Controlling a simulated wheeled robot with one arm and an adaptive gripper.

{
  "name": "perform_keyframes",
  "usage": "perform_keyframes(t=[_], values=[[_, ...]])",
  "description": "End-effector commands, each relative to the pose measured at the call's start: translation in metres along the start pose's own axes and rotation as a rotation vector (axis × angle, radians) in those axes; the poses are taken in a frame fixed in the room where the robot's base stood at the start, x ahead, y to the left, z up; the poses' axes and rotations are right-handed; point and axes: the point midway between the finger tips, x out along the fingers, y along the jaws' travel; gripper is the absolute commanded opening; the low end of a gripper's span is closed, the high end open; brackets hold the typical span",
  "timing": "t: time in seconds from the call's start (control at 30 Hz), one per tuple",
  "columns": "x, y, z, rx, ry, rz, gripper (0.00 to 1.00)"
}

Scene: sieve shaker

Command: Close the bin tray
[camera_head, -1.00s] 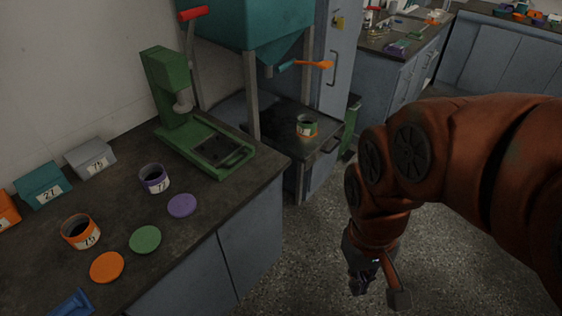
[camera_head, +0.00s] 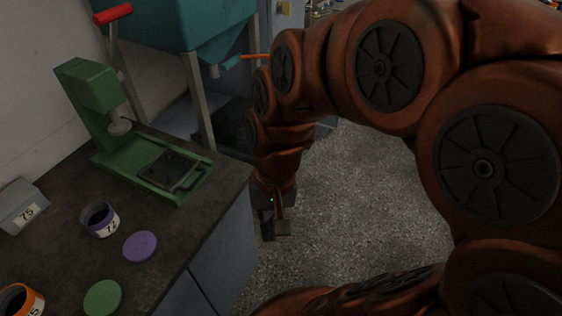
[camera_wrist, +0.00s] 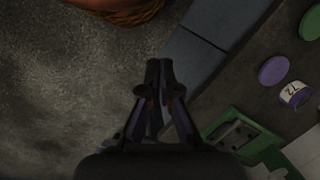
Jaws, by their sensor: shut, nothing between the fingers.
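The teal bin (camera_head: 190,25) stands on grey legs behind the counter in the head view. Below its spout is a dark surface (camera_head: 178,116), mostly hidden by my arm, the counter and a bin leg. I cannot tell from this view whether any tray there is open or closed. An orange-handled lever (camera_head: 254,57) sticks out by the spout, partly behind my arm. My gripper (camera_head: 272,225) points down over the floor, just right of the counter front. In the wrist view my gripper (camera_wrist: 159,66) has its fingers together, with nothing between them.
The counter (camera_head: 150,222) holds a green press (camera_head: 100,105), a purple jar (camera_head: 100,220), an orange jar (camera_head: 38,300), purple and green lids and a grey box (camera_head: 22,207). Grey cabinet fronts (camera_head: 225,245) lie close to my gripper. Open floor (camera_head: 355,190) is to the right.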

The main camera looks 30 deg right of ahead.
Motion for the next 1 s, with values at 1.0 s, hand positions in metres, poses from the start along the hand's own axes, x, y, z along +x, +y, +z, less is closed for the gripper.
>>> perform_keyframes(t=[1.0], values=[[0.076, 0.199, -0.319, 1.953, -0.207, -0.926, 0.0]])
